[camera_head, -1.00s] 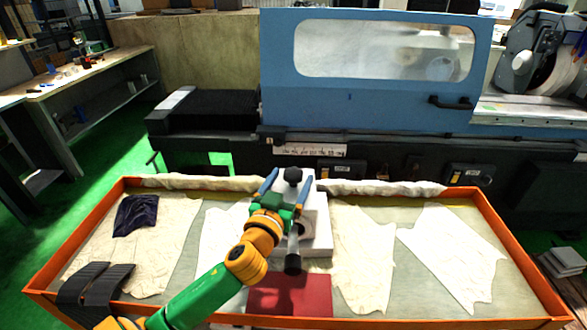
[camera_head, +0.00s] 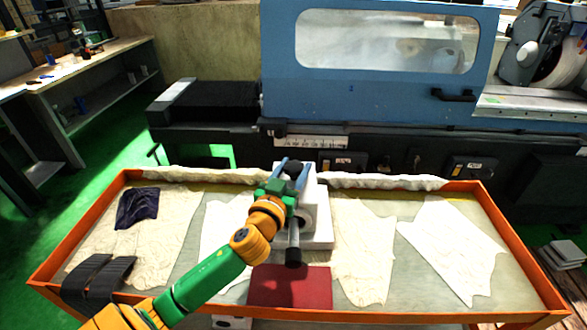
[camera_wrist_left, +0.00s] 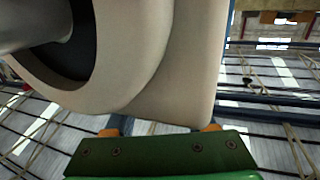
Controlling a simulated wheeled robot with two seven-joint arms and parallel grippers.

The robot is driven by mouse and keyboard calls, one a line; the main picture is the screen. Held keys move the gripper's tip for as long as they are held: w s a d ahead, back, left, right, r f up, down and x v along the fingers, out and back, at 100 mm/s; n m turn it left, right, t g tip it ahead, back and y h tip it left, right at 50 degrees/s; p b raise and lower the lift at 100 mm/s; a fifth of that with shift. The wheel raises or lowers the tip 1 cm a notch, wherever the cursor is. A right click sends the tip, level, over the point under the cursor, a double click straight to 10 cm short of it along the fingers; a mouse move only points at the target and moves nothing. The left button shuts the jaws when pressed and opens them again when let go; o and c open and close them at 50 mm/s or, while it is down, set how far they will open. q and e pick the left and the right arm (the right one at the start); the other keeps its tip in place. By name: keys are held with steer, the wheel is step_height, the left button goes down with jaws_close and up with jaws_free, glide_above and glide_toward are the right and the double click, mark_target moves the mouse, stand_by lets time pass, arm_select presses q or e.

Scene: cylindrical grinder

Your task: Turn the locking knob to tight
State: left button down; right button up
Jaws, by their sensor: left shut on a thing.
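The black locking knob (camera_head: 293,168) sits on top of a white block-shaped unit (camera_head: 321,222) in the tray, in the head view. My left gripper (camera_head: 295,166) reaches in from the left, its blue fingers on either side of the knob and shut on it. The fingers and green gripper body partly hide the knob. In the left wrist view, the unit's pale housing (camera_wrist_left: 185,65) with a dark round opening fills the upper left, above my green gripper body; I cannot make out the knob there. My right gripper is not in view.
An orange-rimmed tray (camera_head: 70,235) surrounds the unit, with pale cloths (camera_head: 450,250), a dark cloth (camera_head: 137,208) and black pads (camera_head: 95,280). A dark handle (camera_head: 293,256) sticks out from the unit toward a red mat (camera_head: 290,287). The blue grinder (camera_head: 375,100) stands behind.

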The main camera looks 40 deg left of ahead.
arm_select(q)
steer(key=shift+h, duration=0.3)
steer(key=m+h, duration=0.3)
steer(key=h, duration=0.1)
steer(key=shift+a+t, duration=0.1)
steer(key=shift+t, duration=0.2)
steer(key=m+h, duration=0.2)
steer(key=h, duration=0.1)
steer(key=m+g+h+b, duration=0.1)
steer(key=m+h+b, duration=0.1)
steer(key=h, duration=0.1)
steer(key=m+g+h+b, duration=0.2)
steer(key=h+b, duration=0.1)
steer(key=shift+w+a+f+m+h, duration=0.1)
steer(key=shift+f+m+h, duration=0.05)
steer(key=shift+m+h, duration=0.15)
steer(key=shift+m+g+h+b, duration=1.65)
steer(key=shift+m+g+h, duration=0.35)
steer(key=shift+g+h, duration=0.3)
steer(key=shift+h, duration=0.3)
